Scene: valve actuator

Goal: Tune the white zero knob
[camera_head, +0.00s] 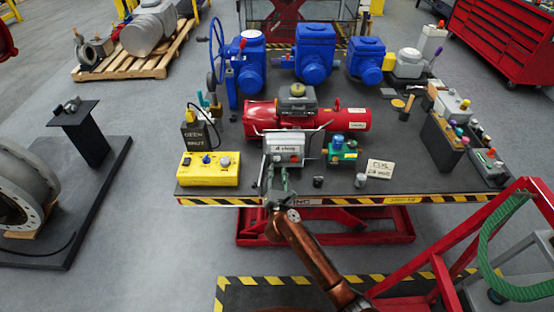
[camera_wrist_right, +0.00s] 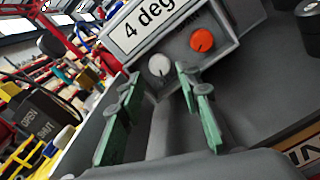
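The white zero knob (camera_wrist_right: 158,66) is a small round knob on the front of a grey box (camera_head: 285,147). The box carries a white display reading "4 deg" (camera_wrist_right: 145,28). An orange-red knob (camera_wrist_right: 202,40) sits to the right of the white knob. My right gripper (camera_wrist_right: 157,80) is open, with its green fingers apart. In the right wrist view the white knob shows between and just beyond the fingertips. I cannot tell whether they touch the box. In the head view my right gripper (camera_head: 278,180) is in front of the box. My left gripper is not in view.
A yellow box with knobs (camera_head: 209,169) stands to the left, and an "OPEN/SHUT" block (camera_head: 195,136) behind it. A red actuator (camera_head: 346,119) lies behind the grey box. A green-and-blue part (camera_head: 341,149) and small black cup (camera_head: 318,182) are to the right.

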